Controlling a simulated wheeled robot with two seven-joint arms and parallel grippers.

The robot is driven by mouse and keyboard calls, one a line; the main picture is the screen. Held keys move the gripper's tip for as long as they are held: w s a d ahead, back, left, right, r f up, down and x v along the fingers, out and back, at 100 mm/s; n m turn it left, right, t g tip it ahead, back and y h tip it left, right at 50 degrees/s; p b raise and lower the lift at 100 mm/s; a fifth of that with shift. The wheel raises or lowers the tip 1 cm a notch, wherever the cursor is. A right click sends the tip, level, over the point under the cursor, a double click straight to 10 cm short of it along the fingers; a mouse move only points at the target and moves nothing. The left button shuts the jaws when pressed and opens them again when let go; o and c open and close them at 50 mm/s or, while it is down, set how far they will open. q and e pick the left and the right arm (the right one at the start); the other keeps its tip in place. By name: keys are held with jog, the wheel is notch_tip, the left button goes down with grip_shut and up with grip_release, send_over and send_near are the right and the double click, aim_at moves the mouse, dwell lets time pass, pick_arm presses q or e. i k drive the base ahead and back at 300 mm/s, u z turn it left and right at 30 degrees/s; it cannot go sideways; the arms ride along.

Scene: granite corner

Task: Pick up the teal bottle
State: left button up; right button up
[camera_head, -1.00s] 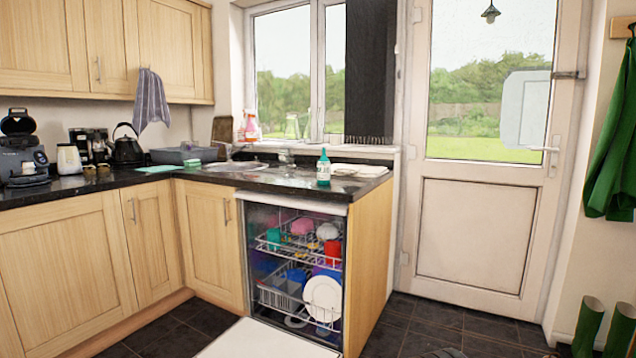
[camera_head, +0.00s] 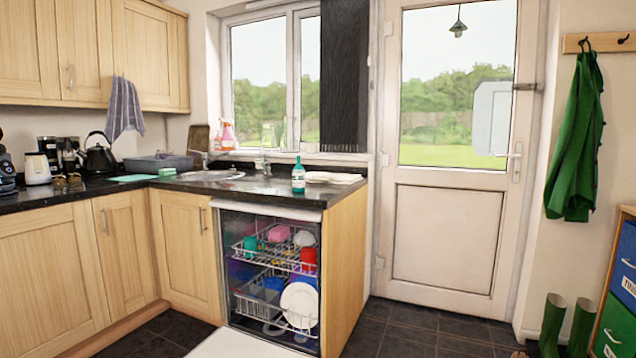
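The teal bottle (camera_head: 298,178) stands upright on the dark granite counter (camera_head: 262,190), near its right end and above the dishwasher. It has a white label and a narrow neck. Neither of my grippers shows in the head view.
Below the bottle the dishwasher (camera_head: 270,270) stands open with loaded racks, its door (camera_head: 245,345) folded down in front. Folded cloths (camera_head: 332,177) lie right of the bottle; a tap (camera_head: 262,164) and sink (camera_head: 210,175) are to its left.

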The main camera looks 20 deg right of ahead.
aim_at(298, 172)
jog(key=z, duration=0.1)
jog(key=k, duration=0.35)
jog(key=z, duration=1.2)
jog(key=i, duration=1.05)
jog(key=u, duration=0.55)
jog(key=i, duration=0.7)
jog(key=u, duration=0.75)
